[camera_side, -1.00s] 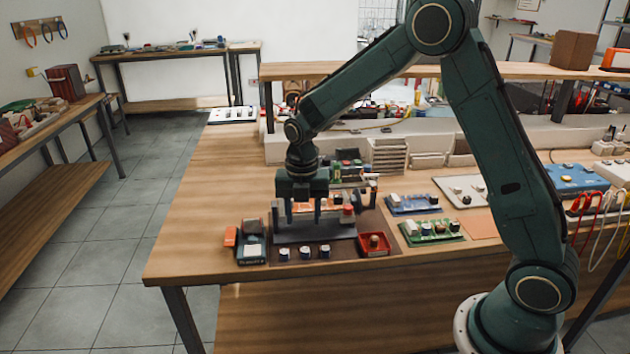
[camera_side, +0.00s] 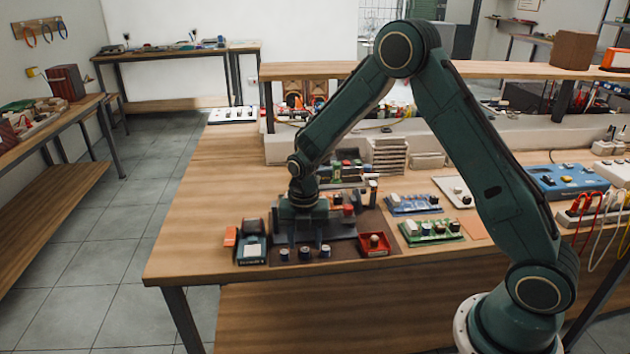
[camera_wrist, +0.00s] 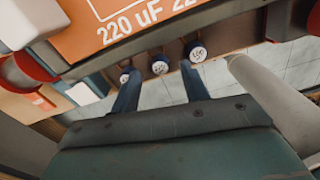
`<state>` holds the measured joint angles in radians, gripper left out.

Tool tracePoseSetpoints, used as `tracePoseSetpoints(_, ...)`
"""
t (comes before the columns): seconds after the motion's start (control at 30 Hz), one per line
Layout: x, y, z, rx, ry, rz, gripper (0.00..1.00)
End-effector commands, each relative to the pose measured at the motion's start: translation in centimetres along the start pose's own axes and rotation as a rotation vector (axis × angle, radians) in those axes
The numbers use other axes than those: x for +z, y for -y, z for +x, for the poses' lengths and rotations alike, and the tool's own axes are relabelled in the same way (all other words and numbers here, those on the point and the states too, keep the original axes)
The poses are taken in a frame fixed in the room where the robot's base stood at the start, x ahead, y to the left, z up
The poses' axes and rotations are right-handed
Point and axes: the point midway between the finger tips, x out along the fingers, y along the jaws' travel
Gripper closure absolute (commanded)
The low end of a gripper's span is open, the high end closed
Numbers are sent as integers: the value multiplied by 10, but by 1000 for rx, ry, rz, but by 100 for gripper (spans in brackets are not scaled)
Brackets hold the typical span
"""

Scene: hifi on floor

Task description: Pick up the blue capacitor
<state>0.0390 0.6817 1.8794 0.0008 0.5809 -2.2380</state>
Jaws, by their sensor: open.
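Three small blue capacitors with pale tops stand in a row near the table's front edge: the left one (camera_side: 284,255), the middle one (camera_side: 305,253) and the right one (camera_side: 325,251). In the wrist view they also show as left (camera_wrist: 125,77), middle (camera_wrist: 160,66) and right (camera_wrist: 196,52). My gripper (camera_side: 305,243) points down just above and behind the row. It is open and empty. In the wrist view my gripper (camera_wrist: 160,82) has its two fingers spread, with the middle capacitor appearing between their tips. I cannot tell the exact height of the tips.
An orange panel marked "220 uF" (camera_wrist: 150,12) lies close behind the row. A red tray (camera_side: 374,251) sits to the right, and a dark teal device (camera_side: 251,255) to the left. Green (camera_side: 432,240) and blue (camera_side: 413,211) circuit boards lie farther right. The table's front edge is close.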

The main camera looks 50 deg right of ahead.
Motion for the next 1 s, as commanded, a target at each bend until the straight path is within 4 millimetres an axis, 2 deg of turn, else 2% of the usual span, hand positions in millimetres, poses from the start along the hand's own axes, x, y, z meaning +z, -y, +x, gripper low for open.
tracePoseSetpoints(0.1, 0, 0, 14, -2, -2, 0, 55)
tracePoseSetpoints(0.23, 0, 0, 22, -1, -2, 1, 55)
tracePoseSetpoints(0.77, 0, 0, 24, 0, -1, 1, 55)
tracePoseSetpoints(0.87, 0, 0, 24, 0, -1, 1, 70)
tracePoseSetpoints(1.0, 0, 0, 24, 0, -1, 1, 98)
